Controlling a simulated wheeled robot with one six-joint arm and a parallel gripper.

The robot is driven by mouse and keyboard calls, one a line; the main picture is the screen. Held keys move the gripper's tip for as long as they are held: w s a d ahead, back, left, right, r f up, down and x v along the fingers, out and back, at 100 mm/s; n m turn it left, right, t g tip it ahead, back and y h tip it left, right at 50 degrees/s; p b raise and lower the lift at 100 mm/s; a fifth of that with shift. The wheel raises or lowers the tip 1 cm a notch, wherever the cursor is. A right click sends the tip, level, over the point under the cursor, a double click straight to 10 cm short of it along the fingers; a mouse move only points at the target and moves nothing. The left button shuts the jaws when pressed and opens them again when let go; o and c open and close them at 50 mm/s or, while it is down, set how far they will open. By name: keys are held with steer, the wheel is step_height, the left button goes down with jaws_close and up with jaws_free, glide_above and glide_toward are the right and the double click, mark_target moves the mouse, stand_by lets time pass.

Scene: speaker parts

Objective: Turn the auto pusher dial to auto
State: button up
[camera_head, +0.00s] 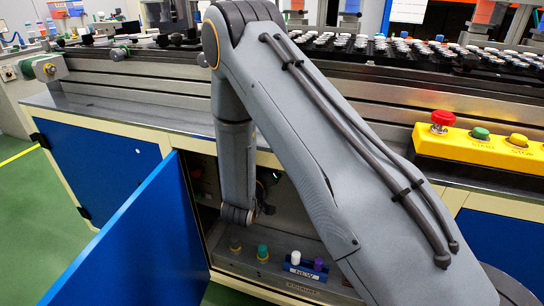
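My arm reaches down into the open cabinet under the bench, its wrist low in the opening. A dark shape (268,185) just right of the forearm may be part of my gripper; its fingertips cannot be made out, nor whether it is open or shut. A red round part (197,173) shows dimly inside the cabinet, left of the forearm. No dial marked auto pusher can be read; the inside is dark and partly hidden by my arm. On the cabinet floor stand a brown-topped part (235,245) and a green-topped part (262,252), just below my wrist.
A blue holder (305,270) with white and purple parts stands right of the green one. The open blue door (145,245) swings out on the left. A yellow button box (485,147) with a red button sits on the bench at right.

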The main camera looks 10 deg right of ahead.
stand_by(0.5)
steer(key=o, duration=1)
steer(key=shift+o, duration=0.2)
steer(key=v, duration=0.8)
